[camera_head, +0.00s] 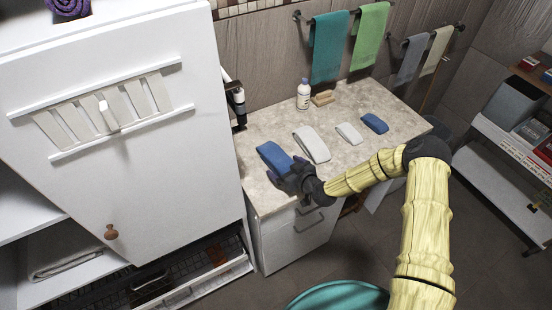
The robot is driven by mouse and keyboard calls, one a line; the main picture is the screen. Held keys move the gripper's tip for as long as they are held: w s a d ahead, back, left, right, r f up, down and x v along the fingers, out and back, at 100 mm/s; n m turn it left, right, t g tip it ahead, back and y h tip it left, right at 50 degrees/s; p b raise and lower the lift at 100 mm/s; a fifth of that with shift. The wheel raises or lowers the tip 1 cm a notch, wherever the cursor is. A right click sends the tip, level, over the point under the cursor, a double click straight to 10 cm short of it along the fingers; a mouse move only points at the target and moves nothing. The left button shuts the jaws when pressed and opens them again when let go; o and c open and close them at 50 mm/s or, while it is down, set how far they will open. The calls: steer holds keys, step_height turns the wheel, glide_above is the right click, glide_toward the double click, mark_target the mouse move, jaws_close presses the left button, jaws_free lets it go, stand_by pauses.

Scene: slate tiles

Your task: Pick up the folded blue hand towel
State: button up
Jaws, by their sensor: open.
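A larger folded blue towel (274,157) lies on the left part of the stone-look counter (263,191). A smaller folded blue cloth (375,123) lies on the right part of the same counter. My gripper (287,179) is open at the front edge of the larger blue towel. It covers the towel's lower right end. I cannot tell whether the fingers touch the towel or are above it.
Folded white cloths (312,144) and (348,133) lie between the blue ones. A bottle (303,94) and a tan block (323,98) stand behind. A white cabinet (150,190) rises close on the left. Towels hang on the wall, including a teal one (330,45).

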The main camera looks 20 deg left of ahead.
steer(key=c, duration=1.1)
steer(key=shift+o, duration=0.2)
steer(key=shift+r+b, duration=1.3)
steer(key=shift+r, duration=3.75)
